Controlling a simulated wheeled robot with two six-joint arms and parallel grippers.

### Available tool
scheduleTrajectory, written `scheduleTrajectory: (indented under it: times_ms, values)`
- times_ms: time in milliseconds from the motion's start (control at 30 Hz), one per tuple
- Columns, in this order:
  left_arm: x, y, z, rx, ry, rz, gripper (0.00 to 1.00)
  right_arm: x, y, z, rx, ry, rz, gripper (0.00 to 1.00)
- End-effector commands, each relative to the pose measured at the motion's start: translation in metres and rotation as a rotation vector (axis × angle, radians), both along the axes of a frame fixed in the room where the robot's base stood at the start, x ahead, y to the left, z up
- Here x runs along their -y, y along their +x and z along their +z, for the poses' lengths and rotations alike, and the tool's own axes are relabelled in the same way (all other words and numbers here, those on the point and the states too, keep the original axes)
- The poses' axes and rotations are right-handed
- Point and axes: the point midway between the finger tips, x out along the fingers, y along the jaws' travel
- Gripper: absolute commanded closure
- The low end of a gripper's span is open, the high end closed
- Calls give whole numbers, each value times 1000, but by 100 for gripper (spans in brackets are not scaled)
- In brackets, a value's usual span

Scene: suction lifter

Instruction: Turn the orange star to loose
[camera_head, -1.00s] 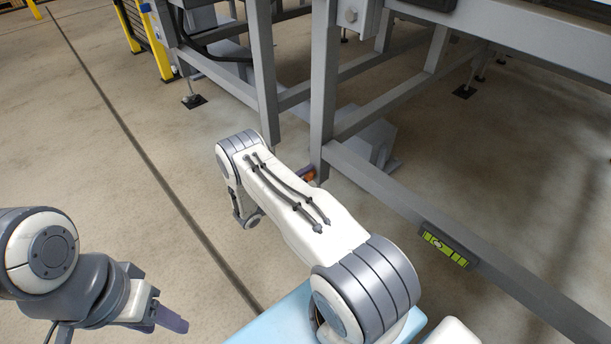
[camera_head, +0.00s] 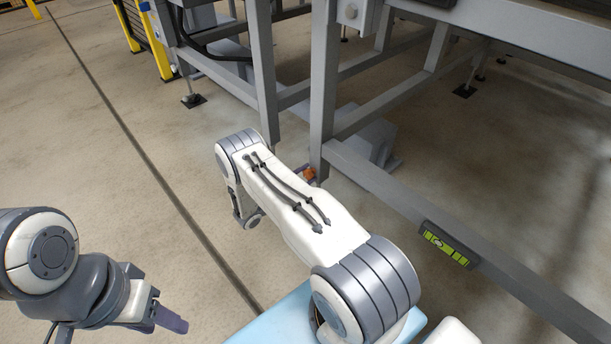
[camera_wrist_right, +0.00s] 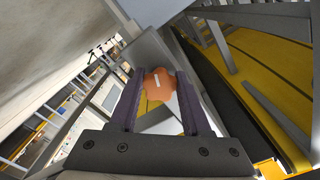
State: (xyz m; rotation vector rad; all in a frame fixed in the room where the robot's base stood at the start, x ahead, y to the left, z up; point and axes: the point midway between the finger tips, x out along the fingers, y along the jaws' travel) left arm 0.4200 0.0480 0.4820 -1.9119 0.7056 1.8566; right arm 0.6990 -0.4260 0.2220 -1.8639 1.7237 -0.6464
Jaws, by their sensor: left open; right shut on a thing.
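The orange star (camera_wrist_right: 161,82) is a lobed knob with a short white mark on its face, near the middle of the right wrist view. The two purple fingers of my right gripper (camera_wrist_right: 157,84) stand on either side of it and are shut on it. In the head view only a small orange part of the star (camera_head: 309,174) shows past my right arm, by a grey frame post. The right gripper is mostly hidden there. My left gripper (camera_head: 172,318) is open and empty, low at the left over bare floor.
A grey steel frame (camera_head: 322,110) stands in front, with a long rail (camera_head: 400,195) running to the lower right. Yellow posts (camera_head: 160,45) stand at the back left. The floor at left is clear.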

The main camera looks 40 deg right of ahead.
Motion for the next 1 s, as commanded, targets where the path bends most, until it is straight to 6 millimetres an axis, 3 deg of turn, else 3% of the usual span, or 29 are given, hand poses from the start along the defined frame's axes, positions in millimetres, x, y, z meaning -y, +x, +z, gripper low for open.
scheduleTrajectory:
  times_ms: [333, 833, 867, 933, 1000]
  values:
    - [0, 0, -1, 0, 0, 0, 50, -2, -1, -2, -129, -9, 2, 100]
    - [0, 0, -1, 0, 0, 0, 50, -2, -2, -2, -146, -11, 2, 100]
    - [0, 0, -1, 0, 0, 0, 50, -2, -2, -2, -146, -11, 2, 49]
    - [0, 0, -1, 0, 0, 0, 50, -2, -2, -2, -146, -11, 1, 22]
    - [0, 0, -1, 0, 0, 0, 50, -2, -1, -1, -145, -11, 1, 22]
